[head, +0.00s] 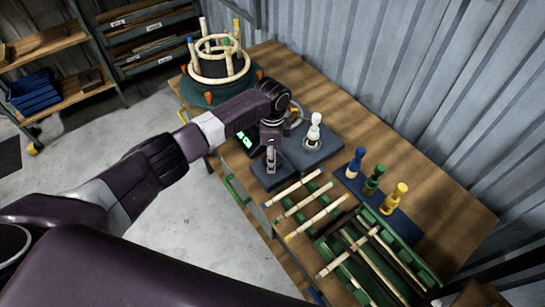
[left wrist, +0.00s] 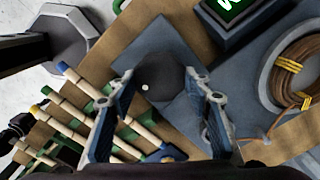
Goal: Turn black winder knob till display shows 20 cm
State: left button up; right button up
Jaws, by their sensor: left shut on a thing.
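The black winder knob (left wrist: 160,72) is a dark round cap with a small white dot, on a grey base plate (left wrist: 150,35) in the left wrist view. My left gripper (left wrist: 162,88) is around the knob from above, one finger on each side, shut on it. In the head view my left gripper (head: 271,163) points straight down over the plate and hides the knob. The display (head: 244,138) shows green characters beside my arm, too small and partly covered to read. In the left wrist view the display (left wrist: 236,8) is cut off at the top edge. My right gripper is not in view.
A rattan coil (left wrist: 299,68) lies near the display. A white-topped peg (head: 314,129) stands right of my gripper. Blue, green and yellow pegs (head: 374,180) stand farther right. Light sticks (head: 303,202) and a green tray (head: 427,275) lie in front; a round rattan frame (head: 220,65) stands behind.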

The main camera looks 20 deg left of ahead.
pick_arm(q)
jog(key=shift+w+r+m, duration=0.1)
jog(key=shift+m, duration=0.3)
jog(key=o, duration=1.2)
jog(key=shift+c, duration=0.2)
notch_tip(320, 180, up, 12)
